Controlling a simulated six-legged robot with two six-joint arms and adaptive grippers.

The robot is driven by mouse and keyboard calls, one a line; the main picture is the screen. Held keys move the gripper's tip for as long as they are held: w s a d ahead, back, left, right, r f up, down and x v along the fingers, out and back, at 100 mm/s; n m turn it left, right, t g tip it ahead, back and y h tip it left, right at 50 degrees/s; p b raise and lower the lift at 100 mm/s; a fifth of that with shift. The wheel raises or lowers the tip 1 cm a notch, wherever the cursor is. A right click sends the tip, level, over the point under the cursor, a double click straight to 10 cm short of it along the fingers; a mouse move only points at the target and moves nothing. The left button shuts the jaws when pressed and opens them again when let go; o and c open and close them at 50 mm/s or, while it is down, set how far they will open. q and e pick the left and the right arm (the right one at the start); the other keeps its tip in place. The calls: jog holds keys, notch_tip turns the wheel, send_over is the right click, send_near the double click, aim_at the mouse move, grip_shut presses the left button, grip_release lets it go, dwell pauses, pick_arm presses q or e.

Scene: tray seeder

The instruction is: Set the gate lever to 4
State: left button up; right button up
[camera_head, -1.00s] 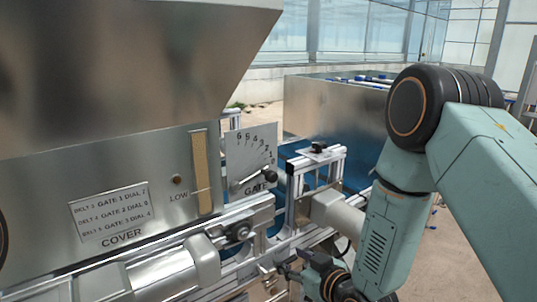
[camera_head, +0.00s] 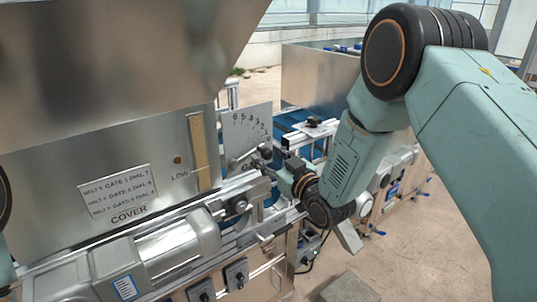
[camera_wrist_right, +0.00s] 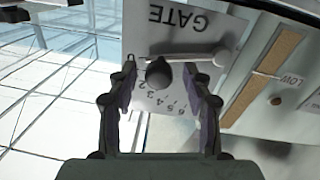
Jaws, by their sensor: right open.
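The gate plate (camera_head: 238,127) is a light metal panel with a curved number scale and the word GATE, standing right of the hopper. The gate lever is a thin rod with a round black knob (camera_head: 265,152). It points right, toward the low end of the scale. My right gripper (camera_head: 268,163) is at the knob, partly covering the plate's lower part. In the wrist view, the open fingers of my right gripper (camera_wrist_right: 159,72) stand on either side of the black knob (camera_wrist_right: 157,74), with visible gaps. The lever rod (camera_wrist_right: 190,58) runs to the right there. My left gripper is out of view.
The large metal hopper (camera_head: 110,70) fills the upper left. A label plate (camera_head: 118,193) and a tan LOW strip (camera_head: 198,150) are on its front. Aluminium rails (camera_head: 180,215) run below. A metal box (camera_head: 315,75) stands behind the plate.

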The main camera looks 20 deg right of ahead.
jog(key=shift+w+a+f, duration=0.15)
jog(key=shift+w+a, duration=0.05)
jog(key=shift+w, duration=0.5)
jog(key=shift+s+d, duration=0.15)
jog(key=shift+d, duration=0.1)
jog(key=shift+s, duration=0.1)
jog(key=shift+c, duration=0.8)
jog(key=shift+a, duration=0.25)
jog(key=c, duration=0.5)
grip_shut()
jog(key=shift+d, duration=0.1)
